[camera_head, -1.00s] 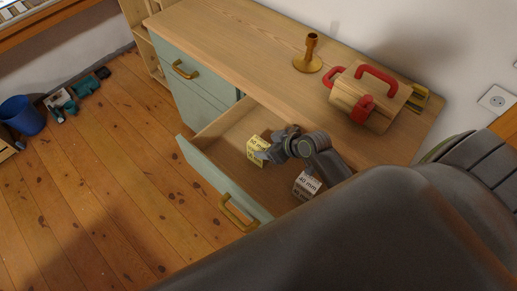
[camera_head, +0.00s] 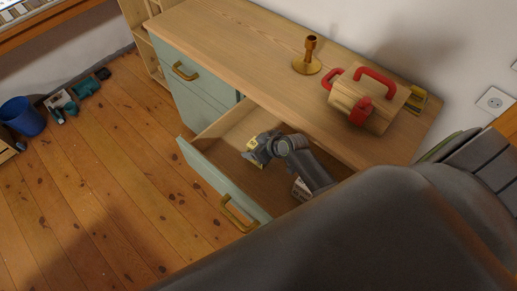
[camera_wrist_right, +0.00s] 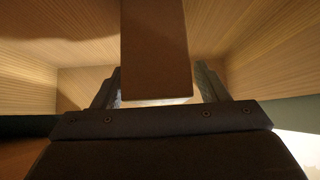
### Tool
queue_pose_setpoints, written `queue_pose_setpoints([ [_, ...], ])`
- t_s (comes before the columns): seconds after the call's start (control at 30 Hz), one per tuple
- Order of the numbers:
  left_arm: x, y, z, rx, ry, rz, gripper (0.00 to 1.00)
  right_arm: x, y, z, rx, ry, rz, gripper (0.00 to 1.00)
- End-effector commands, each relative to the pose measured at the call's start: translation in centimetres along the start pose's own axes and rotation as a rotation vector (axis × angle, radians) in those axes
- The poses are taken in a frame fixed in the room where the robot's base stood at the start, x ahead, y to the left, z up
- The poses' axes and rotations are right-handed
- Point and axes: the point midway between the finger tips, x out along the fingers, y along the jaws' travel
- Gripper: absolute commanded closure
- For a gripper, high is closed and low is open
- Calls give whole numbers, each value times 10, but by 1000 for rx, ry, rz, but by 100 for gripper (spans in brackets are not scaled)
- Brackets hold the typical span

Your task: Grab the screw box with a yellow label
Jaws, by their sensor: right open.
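The screw box with a yellow label (camera_head: 254,143) is in the open drawer, mostly hidden behind my right gripper (camera_head: 259,152) in the head view. In the right wrist view a brown box (camera_wrist_right: 155,50) extends between the two fingers of my right gripper (camera_wrist_right: 156,90). The fingers are open, one on each side of it, and I see no firm grip. Its label does not show in that view. My left gripper is not in view.
A white-labelled box (camera_head: 300,189) is in the same drawer (camera_head: 212,172), partly behind my right arm. The drawer walls stand close around the gripper. A wooden toolbox with red handles (camera_head: 366,98) and a brass candlestick (camera_head: 308,58) stand on the cabinet top.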

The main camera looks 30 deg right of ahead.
Motion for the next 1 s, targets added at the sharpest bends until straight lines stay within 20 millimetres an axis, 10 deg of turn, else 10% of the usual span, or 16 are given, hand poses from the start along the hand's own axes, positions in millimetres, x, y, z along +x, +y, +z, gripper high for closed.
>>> queue_pose_setpoints([
  [0.13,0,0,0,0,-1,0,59,0,0,0,0,0,0,33],
  [0.57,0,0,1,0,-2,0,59,-1,0,0,0,1,0,87],
  [1.0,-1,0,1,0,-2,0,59,-16,1,-16,-3,3,1,87],
])
